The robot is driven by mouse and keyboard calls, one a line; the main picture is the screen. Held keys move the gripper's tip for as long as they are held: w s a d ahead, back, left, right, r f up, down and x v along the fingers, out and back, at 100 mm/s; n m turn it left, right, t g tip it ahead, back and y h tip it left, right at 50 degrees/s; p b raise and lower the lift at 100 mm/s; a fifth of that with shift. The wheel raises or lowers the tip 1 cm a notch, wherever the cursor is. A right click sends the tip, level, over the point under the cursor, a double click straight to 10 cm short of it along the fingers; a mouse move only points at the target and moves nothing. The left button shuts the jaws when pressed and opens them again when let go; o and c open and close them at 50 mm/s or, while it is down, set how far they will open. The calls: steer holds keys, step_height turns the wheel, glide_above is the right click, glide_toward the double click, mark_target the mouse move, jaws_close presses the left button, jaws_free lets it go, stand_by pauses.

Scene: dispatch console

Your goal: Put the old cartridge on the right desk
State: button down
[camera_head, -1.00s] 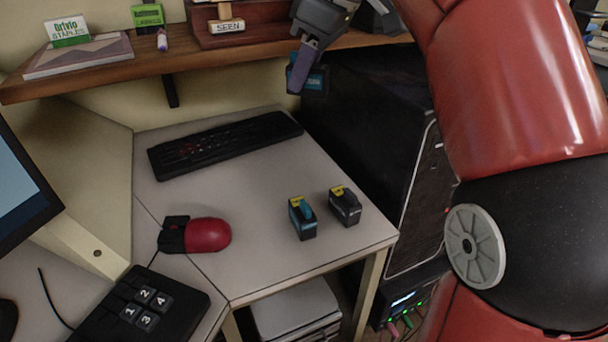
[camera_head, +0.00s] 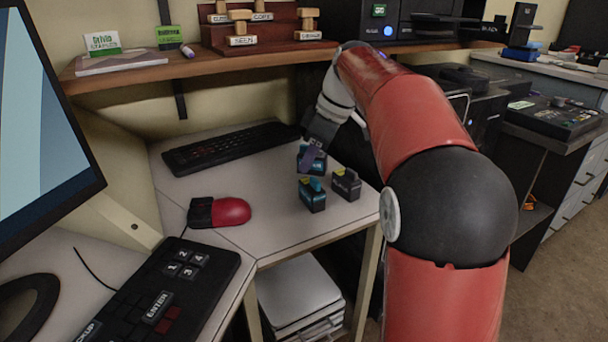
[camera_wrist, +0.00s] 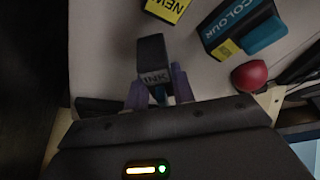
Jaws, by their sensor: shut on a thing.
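My gripper (camera_head: 318,146) is shut on a dark ink cartridge with a teal part (camera_head: 312,162), at the back right of the light desk top (camera_head: 270,220). In the wrist view this cartridge (camera_wrist: 152,60) reads "INK" and sits between the fingers (camera_wrist: 160,92); no yellow tag shows on it. I cannot tell whether it touches the desk. A teal colour cartridge with a yellow tag (camera_head: 312,197) stands just in front of it; it also shows in the wrist view (camera_wrist: 238,30). A black cartridge with a yellow "NEW" tag (camera_head: 346,186) stands beside that one.
A keyboard (camera_head: 228,148) lies along the desk's back, and a red mouse (camera_head: 232,211) at its left. A wooden shelf (camera_head: 150,76) with stamps runs above. A keypad (camera_head: 165,290) and monitor (camera_head: 50,120) are at left. Bare desk lies between mouse and cartridges.

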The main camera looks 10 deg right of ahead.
step_height(320, 180, down, 2)
steer(key=shift+a+f+b, duration=0.1)
steer(key=shift+b, duration=0.3)
steer(key=c, duration=1.2)
jaws_free()
steer(key=shift+o, duration=0.2)
